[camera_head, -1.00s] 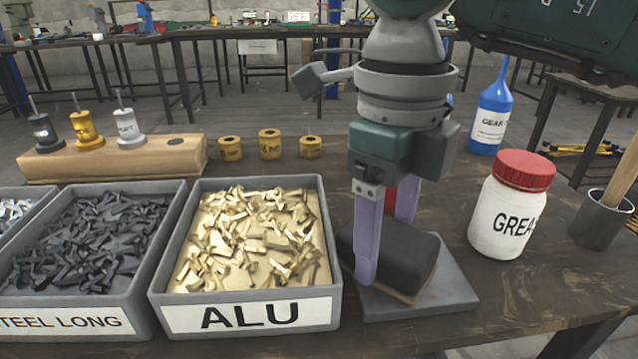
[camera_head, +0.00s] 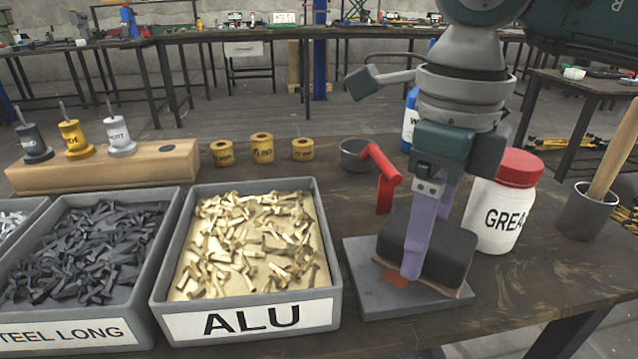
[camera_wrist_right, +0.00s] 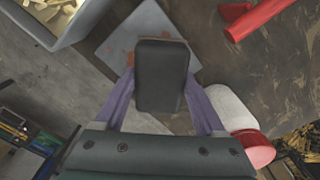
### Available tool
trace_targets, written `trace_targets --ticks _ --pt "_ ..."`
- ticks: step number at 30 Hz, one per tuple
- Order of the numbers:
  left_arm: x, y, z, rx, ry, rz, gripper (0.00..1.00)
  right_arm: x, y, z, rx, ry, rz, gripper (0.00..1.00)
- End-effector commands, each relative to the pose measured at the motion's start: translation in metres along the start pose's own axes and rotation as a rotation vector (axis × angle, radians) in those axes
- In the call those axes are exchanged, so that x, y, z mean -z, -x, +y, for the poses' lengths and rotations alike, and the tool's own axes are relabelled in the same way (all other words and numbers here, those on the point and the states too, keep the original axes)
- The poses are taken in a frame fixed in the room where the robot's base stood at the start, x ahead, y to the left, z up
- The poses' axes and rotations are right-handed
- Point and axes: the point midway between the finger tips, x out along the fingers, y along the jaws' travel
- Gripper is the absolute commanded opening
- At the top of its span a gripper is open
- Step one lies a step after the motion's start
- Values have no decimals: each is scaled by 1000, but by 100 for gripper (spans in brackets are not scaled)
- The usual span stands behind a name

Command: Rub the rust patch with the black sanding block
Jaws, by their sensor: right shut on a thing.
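The black sanding block (camera_head: 447,250) is held between the purple fingers of my right gripper (camera_head: 420,268). It sits low over the right part of the grey metal plate (camera_head: 362,290), reaching past its right edge. Whether its underside touches the plate I cannot tell. The orange-brown rust patch (camera_head: 396,277) shows on the plate at the block's left and front edge, partly covered by it. In the right wrist view the block (camera_wrist_right: 161,75) lies between both fingers, with rust spots around it on the plate. My left gripper is out of view.
The ALU bin (camera_head: 336,290) stands close left of the plate. A red-lidded grease jar (camera_head: 490,215) is just right of the block. A red-handled item (camera_head: 383,180) and a grey cup (camera_head: 357,155) stand behind. A pot with a wooden handle (camera_head: 585,215) is at right.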

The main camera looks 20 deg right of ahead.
Motion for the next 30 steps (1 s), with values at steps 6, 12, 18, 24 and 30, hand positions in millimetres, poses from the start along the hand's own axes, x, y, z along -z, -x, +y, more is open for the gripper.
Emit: trace_targets --ticks 6,12,18,24,30 --pt "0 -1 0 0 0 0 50 0 -3 6 -1 1 1 11" --pt "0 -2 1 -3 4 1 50 -13 -3 20 -2 3 1 11" --pt "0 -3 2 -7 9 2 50 -22 -3 28 -2 1 2 11" --pt "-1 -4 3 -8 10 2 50 -29 -2 35 -2 3 1 11" --pt "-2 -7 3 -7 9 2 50 -43 -1 50 -5 5 -3 11"
